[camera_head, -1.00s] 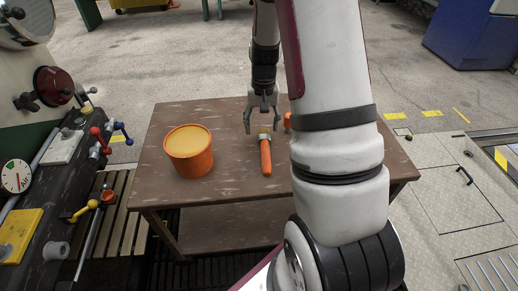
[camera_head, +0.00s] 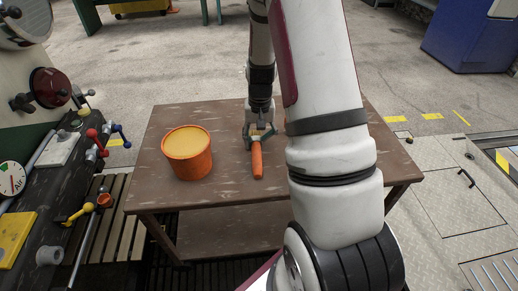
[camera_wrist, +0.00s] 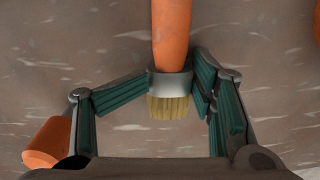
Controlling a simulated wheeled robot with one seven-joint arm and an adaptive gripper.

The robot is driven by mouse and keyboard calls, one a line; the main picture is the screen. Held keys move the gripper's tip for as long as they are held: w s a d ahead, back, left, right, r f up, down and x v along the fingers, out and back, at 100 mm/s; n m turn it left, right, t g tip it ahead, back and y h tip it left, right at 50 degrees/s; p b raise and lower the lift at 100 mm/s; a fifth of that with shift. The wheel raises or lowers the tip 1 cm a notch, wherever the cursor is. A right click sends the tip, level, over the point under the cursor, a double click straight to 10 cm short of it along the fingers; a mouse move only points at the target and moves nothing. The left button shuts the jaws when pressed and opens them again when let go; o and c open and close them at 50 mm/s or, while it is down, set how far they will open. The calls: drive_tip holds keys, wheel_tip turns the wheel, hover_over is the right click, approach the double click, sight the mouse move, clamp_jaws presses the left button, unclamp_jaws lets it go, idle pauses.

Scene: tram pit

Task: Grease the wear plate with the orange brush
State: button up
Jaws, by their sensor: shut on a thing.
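The orange brush (camera_head: 257,162) lies on the brown table with its handle toward me. My gripper (camera_head: 261,137) is shut on it near its metal collar. In the wrist view, the brush (camera_wrist: 171,30) has an orange handle, a grey collar and pale bristles. The teal-padded fingers of my gripper (camera_wrist: 174,84) are on both sides of the collar. The brush still appears to be at table level. An orange bucket (camera_head: 188,158) with yellowish contents, likely grease, stands to the left of the brush. I cannot pick out the wear plate for sure.
The wooden table (camera_head: 222,193) has free room between bucket and brush. Another orange object (camera_wrist: 48,143) lies close beside a finger, hidden behind my arm in the head view. A machine bench with coloured levers (camera_head: 95,140) stands left of the table.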

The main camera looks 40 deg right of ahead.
drive_tip(key=shift+c, duration=0.6)
drive_tip(key=shift+r, duration=0.3)
drive_tip(key=shift+c, duration=1.3)
wheel_tip(320, 180, up, 3)
drive_tip(key=shift+a+f+p, duration=0.1)
drive_tip(key=shift+p, duration=0.6)
clamp_jaws()
drive_tip(key=s+a, duration=0.1)
drive_tip(key=s, duration=0.4)
drive_tip(key=s+a+r+p, duration=0.1)
drive_tip(key=s+a, duration=0.1)
drive_tip(key=s, duration=0.3)
drive_tip(key=s+a+p, duration=0.1)
drive_tip(key=s, duration=0.4)
drive_tip(key=shift+s+a+r, duration=0.15)
drive_tip(key=shift+a+r, duration=0.15)
drive_tip(key=shift+a, duration=0.1)
drive_tip(key=o, duration=1.8)
unclamp_jaws()
drive_tip(key=shift+r, duration=0.1)
